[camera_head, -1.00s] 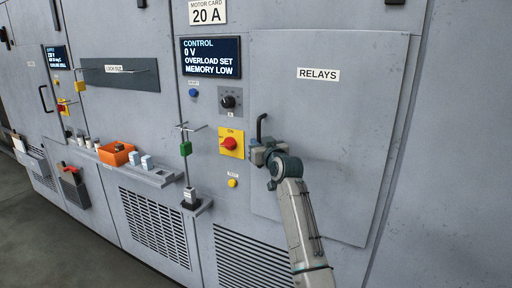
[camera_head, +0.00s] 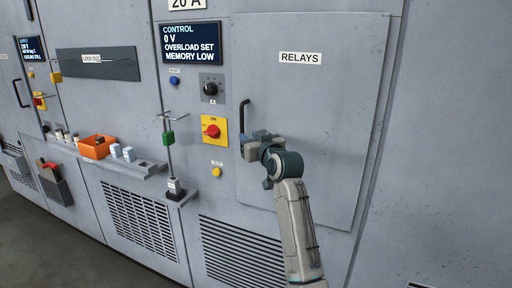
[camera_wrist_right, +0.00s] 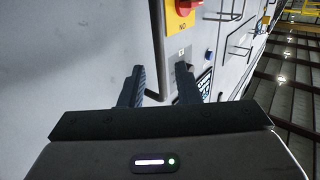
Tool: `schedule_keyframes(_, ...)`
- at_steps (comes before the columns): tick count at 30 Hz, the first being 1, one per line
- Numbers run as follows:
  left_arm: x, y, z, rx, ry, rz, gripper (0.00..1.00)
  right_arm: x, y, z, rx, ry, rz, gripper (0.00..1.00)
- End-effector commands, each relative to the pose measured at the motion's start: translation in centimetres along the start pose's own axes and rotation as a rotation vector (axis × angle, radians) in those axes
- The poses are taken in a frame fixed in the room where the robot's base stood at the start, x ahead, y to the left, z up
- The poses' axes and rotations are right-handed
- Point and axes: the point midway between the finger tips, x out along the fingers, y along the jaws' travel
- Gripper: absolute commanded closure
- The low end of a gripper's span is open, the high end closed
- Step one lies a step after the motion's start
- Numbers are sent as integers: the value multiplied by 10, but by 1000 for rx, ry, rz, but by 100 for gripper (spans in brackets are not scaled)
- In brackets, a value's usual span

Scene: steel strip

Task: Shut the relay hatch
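The relay hatch (camera_head: 320,110) is a large grey panel labelled RELAYS on the cabinet front. It looks flush or nearly flush with the cabinet; I cannot tell whether a small gap remains. Its dark bar handle (camera_head: 243,112) is upright near the left edge. My right gripper (camera_head: 250,142) is at the lower part of the handle. In the right wrist view my right gripper (camera_wrist_right: 158,88) has its fingers apart, with the handle (camera_wrist_right: 158,45) running between them; contact is not clear. My left gripper is not in view.
Left of the hatch are a red switch on a yellow plate (camera_head: 214,131), a black knob (camera_head: 210,88) and a display (camera_head: 191,43). The cabinet right of the hatch is bare.

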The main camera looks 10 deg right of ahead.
Motion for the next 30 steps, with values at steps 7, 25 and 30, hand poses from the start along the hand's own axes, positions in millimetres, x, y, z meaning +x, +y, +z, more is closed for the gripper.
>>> schedule_keyframes(7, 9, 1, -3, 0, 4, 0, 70, -31, 0, 2, -1, 0, 1, 70)
schedule_keyframes(25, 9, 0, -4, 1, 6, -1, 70, -30, 4, 34, 8, -47, 10, 70)
schedule_keyframes(30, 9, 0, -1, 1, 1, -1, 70, -20, 14, 124, 33, -165, 35, 70)
